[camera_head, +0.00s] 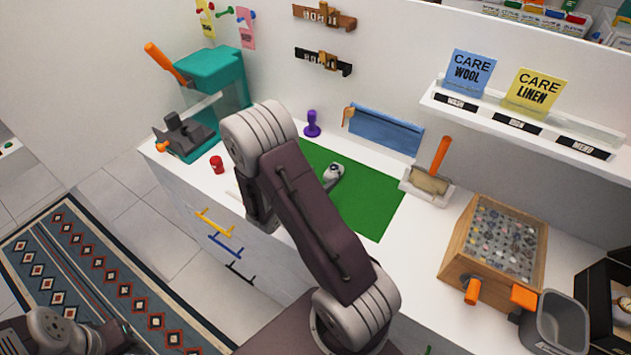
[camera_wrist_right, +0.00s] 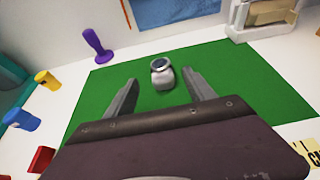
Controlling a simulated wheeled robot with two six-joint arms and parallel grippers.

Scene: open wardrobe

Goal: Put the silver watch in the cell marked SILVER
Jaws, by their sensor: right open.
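The silver watch (camera_head: 333,176) has a dark face and sits around a small pale cushion on the green mat (camera_head: 372,210). It also shows in the right wrist view (camera_wrist_right: 163,75). My right gripper (camera_wrist_right: 160,78) is open, with one finger to each side of the watch in that view and none seen touching it. In the head view my right arm hides most of this gripper. My left arm is at the bottom left, and its gripper (camera_head: 118,338) is too dark and small to read. I cannot read a cell marked SILVER in either view.
A brush in a tray (camera_head: 428,187), a wooden box with a clear top (camera_head: 495,245), a grey bin (camera_head: 558,325) and a dark case (camera_head: 617,300) stand to the right.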

